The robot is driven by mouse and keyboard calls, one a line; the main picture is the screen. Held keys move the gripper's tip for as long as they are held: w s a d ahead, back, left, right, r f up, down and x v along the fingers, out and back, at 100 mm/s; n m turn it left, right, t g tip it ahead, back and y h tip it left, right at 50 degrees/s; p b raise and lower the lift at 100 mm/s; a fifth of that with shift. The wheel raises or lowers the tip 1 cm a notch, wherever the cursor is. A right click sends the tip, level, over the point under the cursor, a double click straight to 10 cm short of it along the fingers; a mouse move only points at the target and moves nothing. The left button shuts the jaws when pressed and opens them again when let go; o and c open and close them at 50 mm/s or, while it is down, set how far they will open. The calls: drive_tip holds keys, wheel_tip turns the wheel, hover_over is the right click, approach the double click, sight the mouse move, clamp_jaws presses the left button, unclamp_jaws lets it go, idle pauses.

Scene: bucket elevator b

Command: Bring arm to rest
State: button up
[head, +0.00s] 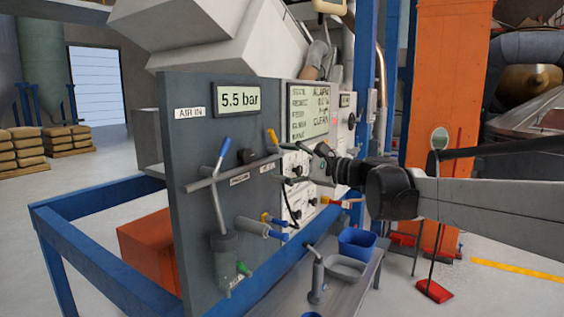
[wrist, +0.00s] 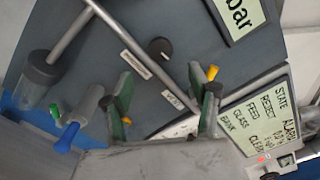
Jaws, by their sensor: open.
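My gripper (head: 320,152) hangs at the end of my arm, which reaches in from the right in the head view. It is in front of the grey air panel (head: 180,130) and the instrument panels beside it. In the wrist view my gripper (wrist: 165,105) shows two green-padded fingers spread apart, with nothing between them. Behind them are the panel's grey pipe (wrist: 150,60), a black knob (wrist: 160,47) and small labels. I cannot tell the exact gap between the fingertips and the panel.
The panel carries a 5.5 bar display (head: 238,98), a blue-handled valve (head: 222,150), a yellow handle (head: 272,136) and a filter bowl (head: 224,262). A bench with a blue bin (head: 357,243) stands below my arm. An orange column (head: 440,90) rises behind.

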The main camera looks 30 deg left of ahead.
idle(0.4)
drive_tip(key=s+d+f+n+t+h, duration=0.1)
drive_tip(key=s+d+f+t+h, duration=0.15)
drive_tip(key=d, duration=0.85)
drive_tip(key=s+d+f+n+t+h, duration=0.1)
drive_tip(key=s+d+f+h, duration=0.2)
drive_tip(key=d, duration=0.7)
drive_tip(key=s+d+f+n+t+h, duration=0.1)
drive_tip(key=d+f+t+h, duration=0.2)
drive_tip(key=d, duration=0.8)
drive_tip(key=s+d+f+n+h, duration=0.1)
drive_tip(key=s+d+f+h, duration=0.2)
drive_tip(key=d, duration=0.7)
drive_tip(key=s+d+f+t+h, duration=0.1)
drive_tip(key=s+d+f+h, duration=0.2)
drive_tip(key=s+d+f, duration=0.5)
drive_tip(key=s+d+f+n+h+b, duration=0.1)
drive_tip(key=s+d+f+h, duration=0.2)
drive_tip(key=d, duration=0.9)
wheel_tip(320, 180, down, 4)
drive_tip(key=s, duration=0.2)
drive_tip(key=shift+s+r+n+t, duration=0.25)
drive_tip(key=shift+s+n+t, duration=0.05)
drive_tip(key=shift+s+t, duration=0.05)
drive_tip(key=shift+a+h, duration=0.1)
drive_tip(key=shift+h, duration=0.15)
